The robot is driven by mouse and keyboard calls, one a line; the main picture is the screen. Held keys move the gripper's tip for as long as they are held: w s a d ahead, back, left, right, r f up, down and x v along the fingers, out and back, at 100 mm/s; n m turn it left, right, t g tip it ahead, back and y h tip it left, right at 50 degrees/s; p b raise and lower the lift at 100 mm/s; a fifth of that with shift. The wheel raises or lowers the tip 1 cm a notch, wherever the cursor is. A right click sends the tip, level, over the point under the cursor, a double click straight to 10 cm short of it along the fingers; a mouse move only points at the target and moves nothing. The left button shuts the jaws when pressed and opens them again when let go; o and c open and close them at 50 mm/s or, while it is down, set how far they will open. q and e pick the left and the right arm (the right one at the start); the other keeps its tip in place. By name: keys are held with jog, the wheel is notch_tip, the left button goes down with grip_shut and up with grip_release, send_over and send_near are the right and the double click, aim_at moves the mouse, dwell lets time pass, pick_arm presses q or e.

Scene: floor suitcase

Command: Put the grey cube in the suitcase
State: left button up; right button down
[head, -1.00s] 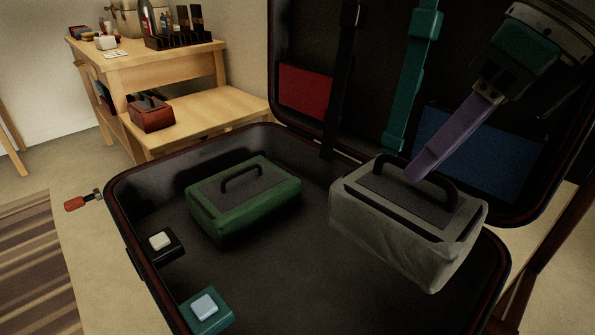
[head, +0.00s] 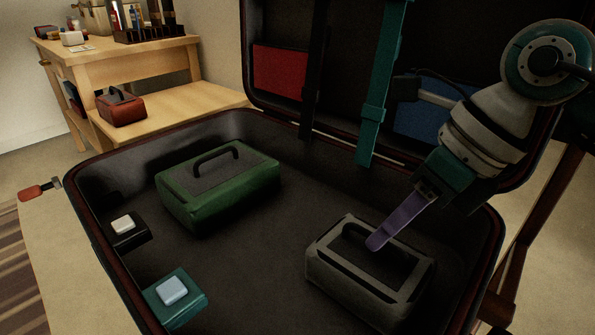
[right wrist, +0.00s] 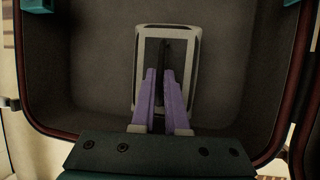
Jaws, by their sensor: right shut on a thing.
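The grey cube (head: 350,286) is a soft grey packing case with a dark top panel and a handle. It sits low inside the right part of the open dark suitcase (head: 262,262); I cannot tell whether its underside touches the suitcase floor. My right gripper (head: 376,244), with purple fingers, reaches down from the upper right and is shut on its handle. In the right wrist view the fingers (right wrist: 160,76) close on the dark handle in the middle of the grey cube (right wrist: 189,65). My left gripper is out of view.
A green packing case (head: 220,190) lies in the suitcase's left part, with bare floor between it and the grey one. The raised lid carries a teal strap (head: 377,100). A wooden bench (head: 190,102) behind holds a small red case (head: 121,108).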

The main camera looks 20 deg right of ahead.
jog(key=shift+w, duration=0.1)
jog(key=c, duration=0.9)
grip_release()
jog(key=shift+f, duration=0.1)
jog(key=shift+d+r, duration=0.1)
jog(key=shift+r, duration=0.3)
jog(key=p+v, duration=0.4)
jog(key=v, duration=0.7)
jog(key=shift+r, duration=0.3)
